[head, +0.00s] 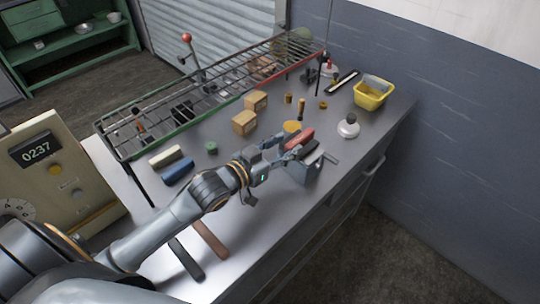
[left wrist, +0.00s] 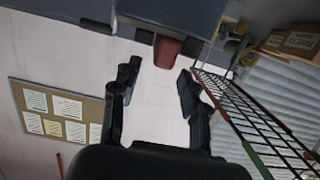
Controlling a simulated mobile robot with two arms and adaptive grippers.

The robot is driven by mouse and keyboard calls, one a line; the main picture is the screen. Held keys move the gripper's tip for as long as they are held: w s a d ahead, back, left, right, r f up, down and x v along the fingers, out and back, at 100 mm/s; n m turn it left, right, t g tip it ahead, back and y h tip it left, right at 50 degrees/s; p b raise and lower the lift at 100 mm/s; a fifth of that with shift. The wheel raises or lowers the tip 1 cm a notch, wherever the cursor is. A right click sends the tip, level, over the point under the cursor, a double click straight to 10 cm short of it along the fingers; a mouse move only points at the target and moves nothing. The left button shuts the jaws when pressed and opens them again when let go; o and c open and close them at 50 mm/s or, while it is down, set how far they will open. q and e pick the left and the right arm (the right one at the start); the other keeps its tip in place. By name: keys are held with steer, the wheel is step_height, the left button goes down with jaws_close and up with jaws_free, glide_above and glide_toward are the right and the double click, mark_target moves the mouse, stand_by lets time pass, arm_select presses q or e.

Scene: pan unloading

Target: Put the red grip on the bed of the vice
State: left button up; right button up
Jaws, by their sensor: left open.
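The red grip (head: 301,136) shows at the top of the grey vice (head: 303,172), close to my left gripper's fingertips. My left gripper (head: 287,146) is open beside the vice, and its fingers partly cover the vice's top. In the left wrist view the red grip (left wrist: 167,51) shows its end just past and between the spread fingertips (left wrist: 158,82), with clear room on both sides. Whether it rests fully on the vice's bed is hard to tell. My right gripper is not in view.
A wire rack (head: 200,95) runs along the bench's back. Wooden blocks (head: 244,122), a green cylinder (head: 211,148), a white-and-dark round object (head: 348,127) and a yellow tub (head: 371,93) stand around. Blue (head: 178,171) and cream bars lie left. The bench's front right is clear.

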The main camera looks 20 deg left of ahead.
arm_select(q)
steer(key=v, duration=0.5)
steer(key=shift+s+a+b, duration=0.1)
steer(key=shift+s+b, duration=0.25)
steer(key=shift+b, duration=0.05)
